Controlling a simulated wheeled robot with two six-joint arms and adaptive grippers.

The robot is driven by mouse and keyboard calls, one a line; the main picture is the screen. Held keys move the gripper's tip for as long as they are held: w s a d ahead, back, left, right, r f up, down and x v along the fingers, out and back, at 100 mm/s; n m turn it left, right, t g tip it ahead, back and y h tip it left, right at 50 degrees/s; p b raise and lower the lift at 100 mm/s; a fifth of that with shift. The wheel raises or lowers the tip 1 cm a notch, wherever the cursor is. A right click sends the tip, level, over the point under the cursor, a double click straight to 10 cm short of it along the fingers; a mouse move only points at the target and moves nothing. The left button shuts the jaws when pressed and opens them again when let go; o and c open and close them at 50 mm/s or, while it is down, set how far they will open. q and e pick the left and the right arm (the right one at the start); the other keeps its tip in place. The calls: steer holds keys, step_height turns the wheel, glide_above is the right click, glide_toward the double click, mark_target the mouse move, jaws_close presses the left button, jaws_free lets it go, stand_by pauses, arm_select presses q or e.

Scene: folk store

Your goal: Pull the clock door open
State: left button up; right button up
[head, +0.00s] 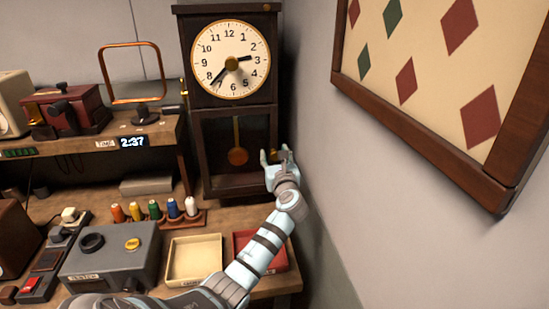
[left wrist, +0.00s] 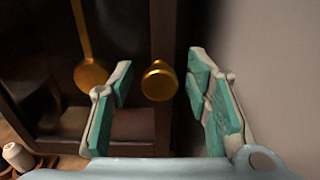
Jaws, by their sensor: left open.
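The dark wooden pendulum clock (head: 188,140) stands at the back of the bench against the corner wall, with a cream dial (head: 229,58) on top. Its lower door (head: 255,110) looks closed, and the brass pendulum (head: 238,156) hangs behind it. My left gripper (head: 276,155) is at the door's lower right side. In the left wrist view its teal-padded fingers are spread apart (left wrist: 165,105), with the door's round brass knob (left wrist: 159,81) between them in the picture. I see no finger touching the knob. My right gripper is not in view.
A grey wall rises close to the right of the clock, with a framed diamond-pattern board (head: 440,150). Thread spools (head: 155,211), a cream tray (head: 194,236), a red tray (head: 283,258) and a grey box (head: 110,258) stand on the bench before the clock.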

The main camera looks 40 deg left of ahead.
arm_select(q)
jaws_close()
stand_by(0.4)
